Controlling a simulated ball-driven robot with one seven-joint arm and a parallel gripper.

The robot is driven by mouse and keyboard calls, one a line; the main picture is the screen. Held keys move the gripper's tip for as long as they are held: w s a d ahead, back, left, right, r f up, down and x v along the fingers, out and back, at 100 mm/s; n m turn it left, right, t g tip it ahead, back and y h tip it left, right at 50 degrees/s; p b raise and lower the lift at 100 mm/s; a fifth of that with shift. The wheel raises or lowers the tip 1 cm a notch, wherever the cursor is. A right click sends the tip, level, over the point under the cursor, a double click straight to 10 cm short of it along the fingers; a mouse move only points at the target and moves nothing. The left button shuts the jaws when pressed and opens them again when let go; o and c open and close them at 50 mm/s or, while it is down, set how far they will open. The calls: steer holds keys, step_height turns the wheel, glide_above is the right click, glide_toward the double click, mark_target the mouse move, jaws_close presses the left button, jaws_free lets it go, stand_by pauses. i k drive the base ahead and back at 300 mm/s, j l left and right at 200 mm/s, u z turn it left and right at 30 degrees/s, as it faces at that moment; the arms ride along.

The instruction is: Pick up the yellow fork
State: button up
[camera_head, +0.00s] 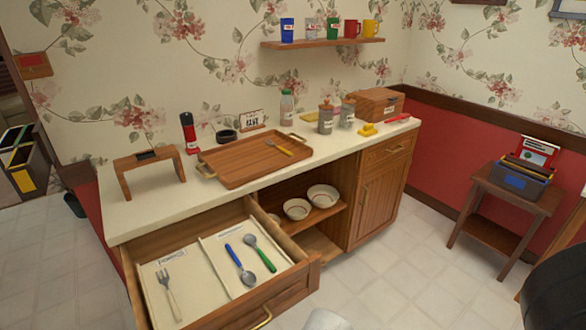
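The yellow fork (279,148) lies on the wooden tray (237,178), toward its right half, on the counter top. It is small in view, with a yellow handle pointing toward the lower right. Another fork (168,291), with a pale handle, lies in the left part of the open drawer (199,233). A blue-handled spoon (240,265) and a green-handled spoon (260,253) lie in the drawer's right part. My gripper does not show in this view.
The open drawer sticks out in front of the counter (143,206). A wooden stand (148,166) is left of the tray. A red and black bottle (189,133), a clear bottle (286,106) and a wooden box (377,103) stand behind. Bowls (297,209) sit on the lower shelf.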

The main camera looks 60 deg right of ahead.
mark_target(272, 143)
steer(key=i+z, duration=0.1)
steer(key=z, duration=0.35)
steer(key=i+z, duration=0.1)
steer(key=z, duration=0.4)
steer(key=i+j+z, duration=0.1)
steer(key=z, duration=0.35)
steer(key=i+j, duration=0.1)
steer(key=j, duration=0.15)
steer(key=z, duration=0.05)
